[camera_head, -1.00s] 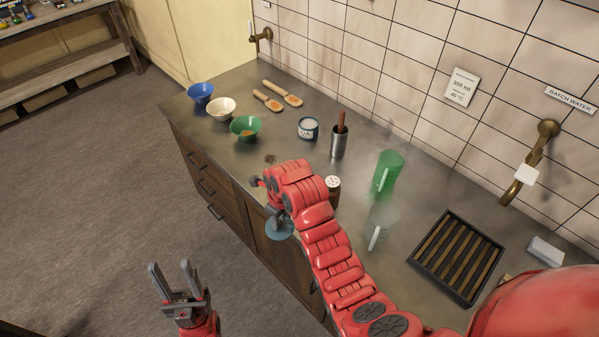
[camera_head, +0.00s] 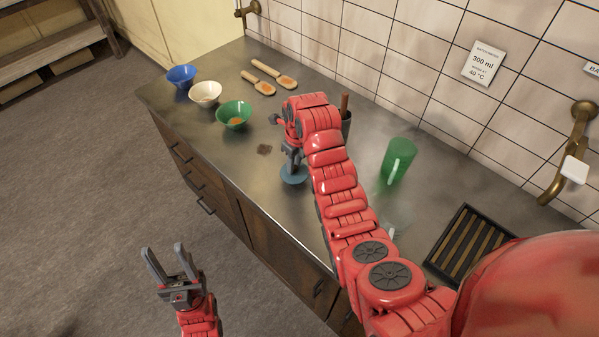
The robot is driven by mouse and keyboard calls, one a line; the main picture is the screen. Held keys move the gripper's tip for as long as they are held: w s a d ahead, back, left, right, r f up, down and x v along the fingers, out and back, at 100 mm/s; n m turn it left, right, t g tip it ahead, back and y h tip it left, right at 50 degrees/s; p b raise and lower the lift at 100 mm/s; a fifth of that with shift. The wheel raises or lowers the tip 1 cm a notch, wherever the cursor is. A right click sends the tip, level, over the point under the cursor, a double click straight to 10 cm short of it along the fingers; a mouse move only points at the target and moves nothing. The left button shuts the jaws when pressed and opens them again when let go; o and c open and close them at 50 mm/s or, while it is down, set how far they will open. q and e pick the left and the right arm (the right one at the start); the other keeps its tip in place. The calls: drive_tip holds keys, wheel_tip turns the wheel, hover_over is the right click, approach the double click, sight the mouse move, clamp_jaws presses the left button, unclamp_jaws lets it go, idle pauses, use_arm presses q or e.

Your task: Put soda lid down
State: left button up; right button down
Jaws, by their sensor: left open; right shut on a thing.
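The soda lid (camera_head: 294,175) is a flat blue-teal disc under my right gripper (camera_head: 293,163), which is shut on it. The lid is over the steel counter, inward of its front edge. I cannot tell whether it touches the surface. The teal soda jar is hidden behind my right arm. My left gripper (camera_head: 165,248) is open and empty, over the floor in front of the counter.
A green bowl (camera_head: 233,115), a white bowl (camera_head: 205,93) and a blue bowl (camera_head: 181,76) stand at the left end. A dark spot (camera_head: 264,149) marks the counter (camera_head: 225,155) left of the lid. A green jug (camera_head: 397,160) and a slatted tray (camera_head: 468,245) stand to the right.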

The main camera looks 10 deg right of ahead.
drive_tip(key=shift+w+d+r+p, duration=0.2)
drive_tip(key=shift+w+d+p, duration=0.25)
drive_tip(key=shift+d, duration=0.05)
drive_tip(key=shift+w+d, duration=0.25)
drive_tip(key=shift+d, duration=0.3)
drive_tip(key=shift+w+f+p, duration=0.15)
drive_tip(key=shift+f+p, duration=0.35)
drive_tip(key=shift+p, duration=0.2)
drive_tip(key=shift+f+p, duration=0.55)
drive_tip(key=shift+f, duration=0.8)
drive_tip(key=c, duration=0.7)
unclamp_jaws()
